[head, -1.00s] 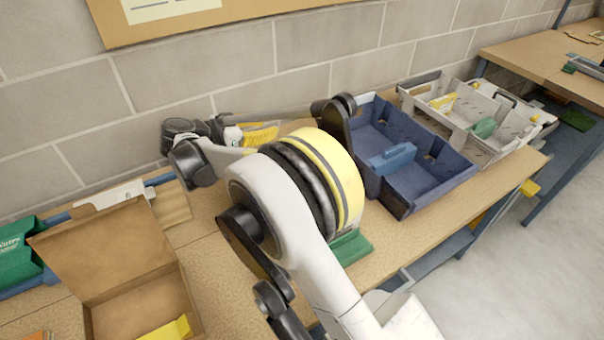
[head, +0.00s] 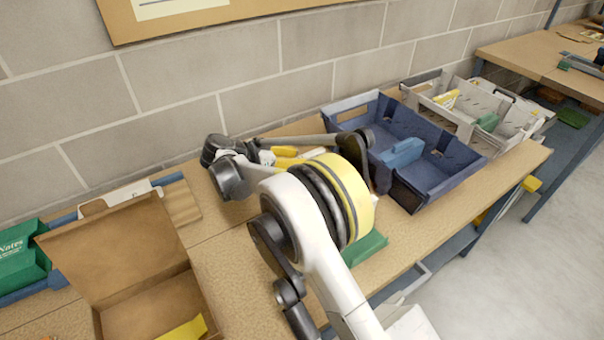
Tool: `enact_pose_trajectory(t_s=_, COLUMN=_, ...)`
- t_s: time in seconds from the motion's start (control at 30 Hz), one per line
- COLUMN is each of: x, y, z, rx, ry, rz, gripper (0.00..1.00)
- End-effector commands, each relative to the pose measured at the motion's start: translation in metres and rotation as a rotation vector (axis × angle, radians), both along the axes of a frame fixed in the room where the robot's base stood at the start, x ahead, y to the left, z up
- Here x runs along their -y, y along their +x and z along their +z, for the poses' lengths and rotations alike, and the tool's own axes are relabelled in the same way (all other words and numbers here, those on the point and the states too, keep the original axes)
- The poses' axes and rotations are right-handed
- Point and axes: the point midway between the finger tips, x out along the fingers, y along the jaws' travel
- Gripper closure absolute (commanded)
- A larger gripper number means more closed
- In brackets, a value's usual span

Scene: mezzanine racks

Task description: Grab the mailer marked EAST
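No mailer with a readable EAST mark shows. Yellow pieces (head: 292,153) lie on the bench behind my arm, too covered to identify. A yellow item (head: 186,331) lies in the open cardboard box at the lower left, cut off by the picture edge. My arm's far end, a dark part (head: 354,152), hangs by the left side of the blue divided tray (head: 425,205). The fingers of my gripper are hidden behind my yellow-ringed joint, so their opening and any hold do not show.
The cardboard box (head: 112,245) has its lid up. A green item (head: 366,247) lies by my arm. Blue and grey trays (head: 478,138) stand at the bench's right. Green "Notes" packs (head: 20,258) are at far left. A block wall runs behind; bare bench shows beside the box.

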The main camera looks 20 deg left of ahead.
Motion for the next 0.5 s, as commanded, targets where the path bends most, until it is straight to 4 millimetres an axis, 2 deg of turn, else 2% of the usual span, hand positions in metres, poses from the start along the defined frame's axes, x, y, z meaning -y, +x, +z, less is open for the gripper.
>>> enact_pose_trajectory(t_s=0.03, x=0.0062, y=0.0062, z=-0.0078, rx=0.0, ry=0.0, rz=-0.003, gripper=0.69)
enact_pose_trajectory(t_s=0.1, x=0.0102, y=0.0115, z=-0.0107, rx=0.0, ry=0.0, rz=-0.001, gripper=0.69)
enact_pose_trajectory(t_s=0.33, x=0.0118, y=0.0136, z=-0.0094, rx=0.0, ry=0.0, rz=0.0, gripper=0.69)
enact_pose_trajectory(t_s=0.37, x=0.0118, y=0.0136, z=-0.0094, rx=0.0, ry=0.0, rz=0.0, gripper=0.76)
enact_pose_trajectory(t_s=0.43, x=0.0117, y=0.0136, z=-0.0093, rx=0.0, ry=0.0, rz=0.0, gripper=0.98)
enact_pose_trajectory(t_s=0.5, x=0.0117, y=0.0135, z=-0.0094, rx=0.0, ry=0.0, rz=0.0, gripper=1.0)
